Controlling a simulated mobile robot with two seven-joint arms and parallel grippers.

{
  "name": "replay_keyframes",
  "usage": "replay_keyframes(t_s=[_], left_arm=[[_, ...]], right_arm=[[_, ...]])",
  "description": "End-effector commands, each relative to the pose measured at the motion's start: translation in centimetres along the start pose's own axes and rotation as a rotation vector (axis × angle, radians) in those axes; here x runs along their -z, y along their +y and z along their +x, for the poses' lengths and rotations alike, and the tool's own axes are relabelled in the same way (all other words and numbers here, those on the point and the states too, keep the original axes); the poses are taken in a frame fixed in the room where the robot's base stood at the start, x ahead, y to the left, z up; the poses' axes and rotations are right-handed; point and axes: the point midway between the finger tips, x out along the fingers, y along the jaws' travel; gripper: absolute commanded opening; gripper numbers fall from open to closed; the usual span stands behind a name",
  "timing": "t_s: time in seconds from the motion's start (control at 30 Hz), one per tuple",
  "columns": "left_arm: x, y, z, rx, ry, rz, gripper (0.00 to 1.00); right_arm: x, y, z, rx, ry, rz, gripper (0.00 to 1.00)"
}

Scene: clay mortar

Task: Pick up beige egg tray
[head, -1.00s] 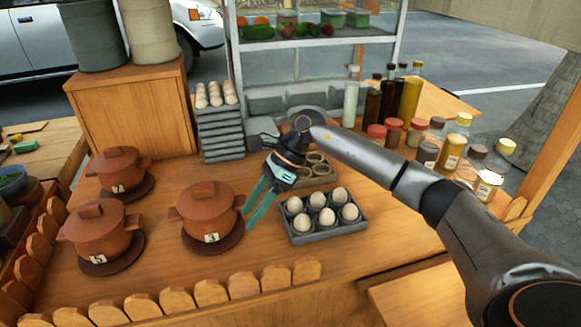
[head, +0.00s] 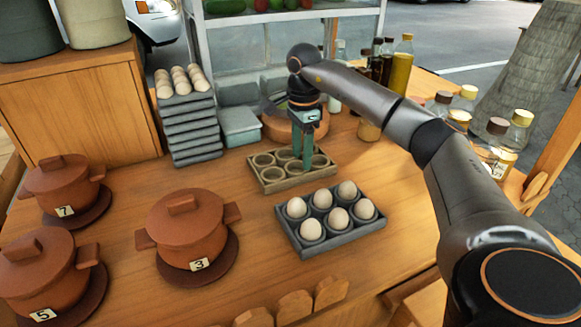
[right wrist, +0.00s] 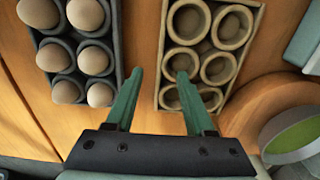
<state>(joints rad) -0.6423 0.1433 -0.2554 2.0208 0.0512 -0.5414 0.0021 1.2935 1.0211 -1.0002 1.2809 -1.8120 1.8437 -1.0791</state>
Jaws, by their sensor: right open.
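The beige egg tray (head: 270,184) lies on the wooden counter, with empty round cups, behind the dark grey egg tray. It also shows in the right wrist view (right wrist: 157,90). My right gripper (head: 302,162) points down at the beige tray, open and empty. In the right wrist view its green fingers (right wrist: 160,74) straddle the tray's left side wall: one finger is over bare counter between the two trays, the other over the tray's cups. I cannot tell whether the fingers touch the tray. My left gripper is not in view.
A dark grey tray (head: 309,249) with several eggs sits close beside the beige one. A stack of grey trays (head: 192,131) topped with eggs stands at back left. Lidded clay pots (head: 184,229) stand left. A round brown vessel (head: 276,125) is behind; bottles (head: 513,147) stand right.

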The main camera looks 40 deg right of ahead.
Motion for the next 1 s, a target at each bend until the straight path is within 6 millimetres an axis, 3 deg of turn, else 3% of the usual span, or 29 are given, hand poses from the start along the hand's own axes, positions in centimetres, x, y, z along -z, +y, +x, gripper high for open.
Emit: replay_keyframes(t_s=[0.4,0.73,1.0], left_arm=[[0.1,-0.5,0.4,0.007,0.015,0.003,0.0],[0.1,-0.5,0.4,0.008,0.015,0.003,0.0],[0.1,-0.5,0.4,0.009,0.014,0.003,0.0]], right_arm=[[0.4,-0.2,5.0,-0.002,0.001,0.002,0.54],[0.4,-0.2,5.6,0.001,-0.001,0.001,0.54],[0.4,-0.2,5.6,0.001,-0.001,0.001,0.23]])
